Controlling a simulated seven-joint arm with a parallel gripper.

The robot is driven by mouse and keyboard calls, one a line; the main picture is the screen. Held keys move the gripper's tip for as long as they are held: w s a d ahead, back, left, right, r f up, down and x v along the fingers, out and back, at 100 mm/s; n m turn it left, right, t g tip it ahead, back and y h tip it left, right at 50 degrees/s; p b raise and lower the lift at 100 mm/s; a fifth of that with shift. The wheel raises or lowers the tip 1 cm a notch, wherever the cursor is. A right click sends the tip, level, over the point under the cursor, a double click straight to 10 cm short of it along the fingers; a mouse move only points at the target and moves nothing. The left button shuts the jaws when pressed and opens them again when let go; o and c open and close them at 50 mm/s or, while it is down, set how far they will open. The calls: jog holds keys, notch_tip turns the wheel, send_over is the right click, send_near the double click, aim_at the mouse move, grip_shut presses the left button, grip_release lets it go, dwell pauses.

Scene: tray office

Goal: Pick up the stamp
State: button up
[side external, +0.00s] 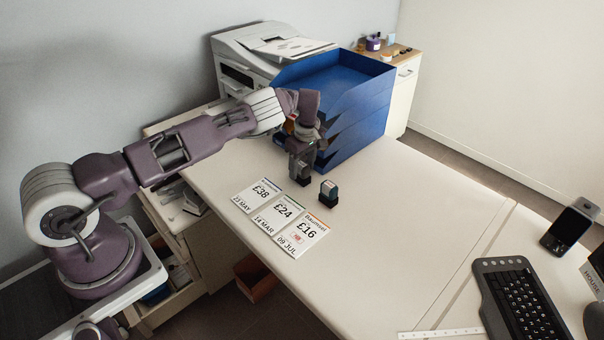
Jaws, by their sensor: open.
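Three price cards, £38 (257,195), £24 (280,213) and £16 (303,236), lie flat in front. Stacked blue trays (362,120) rise close behind my gripper, with a printer (243,48) beyond. A keyboard (519,305) lies right. The desk right of the stamp is clear.

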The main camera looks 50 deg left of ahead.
grip_shut()
jog(key=shift+r, duration=0.1)
